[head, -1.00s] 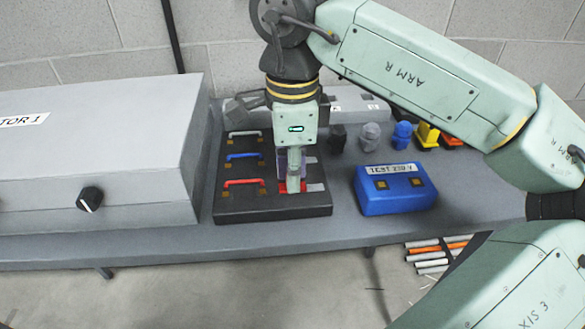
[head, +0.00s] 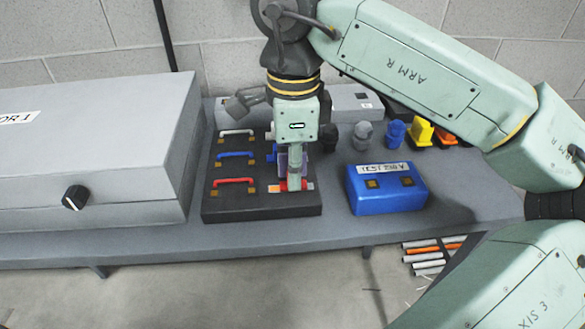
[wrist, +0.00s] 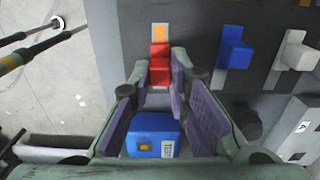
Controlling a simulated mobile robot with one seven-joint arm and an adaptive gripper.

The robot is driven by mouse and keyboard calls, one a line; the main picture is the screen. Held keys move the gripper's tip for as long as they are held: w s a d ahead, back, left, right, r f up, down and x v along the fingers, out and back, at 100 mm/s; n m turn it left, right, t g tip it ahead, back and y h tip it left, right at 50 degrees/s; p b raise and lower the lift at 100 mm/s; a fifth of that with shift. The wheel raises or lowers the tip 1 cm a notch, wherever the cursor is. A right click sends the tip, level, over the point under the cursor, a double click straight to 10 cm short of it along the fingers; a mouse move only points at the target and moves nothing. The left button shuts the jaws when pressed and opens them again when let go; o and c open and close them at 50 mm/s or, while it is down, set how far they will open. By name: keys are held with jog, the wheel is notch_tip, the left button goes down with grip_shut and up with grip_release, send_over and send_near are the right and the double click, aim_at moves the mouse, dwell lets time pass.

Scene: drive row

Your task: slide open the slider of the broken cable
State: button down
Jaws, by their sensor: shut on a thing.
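The black board (head: 225,207) carries a white (head: 236,132), a blue (head: 236,155) and a red cable (head: 233,181), each in its own row. I cannot make out a break in any of them. The red slider (head: 308,186) is in the front row, right of the red cable; it also shows in the wrist view (wrist: 160,72). An orange patch (head: 275,188) is bare just left of it. My gripper (head: 294,186) points down and is shut on the red slider, hiding part of it. The blue (wrist: 235,52) and white sliders (wrist: 297,52) stand beside it, clear of the fingers.
A blue test box (head: 388,190) stands right of the board. A grey cabinet (head: 100,150) with a black knob is at the left. Several small coloured pieces, including a blue one (head: 395,133), stand behind the test box. Bench space shows right of the test box.

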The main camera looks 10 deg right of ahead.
jog(key=shift+d, duration=0.35)
jog(key=c, duration=1.5)
grip_release()
jog(key=shift+r, duration=0.1)
notch_tip(320, 180, up, 12)
jog(key=shift+f, duration=0.1)
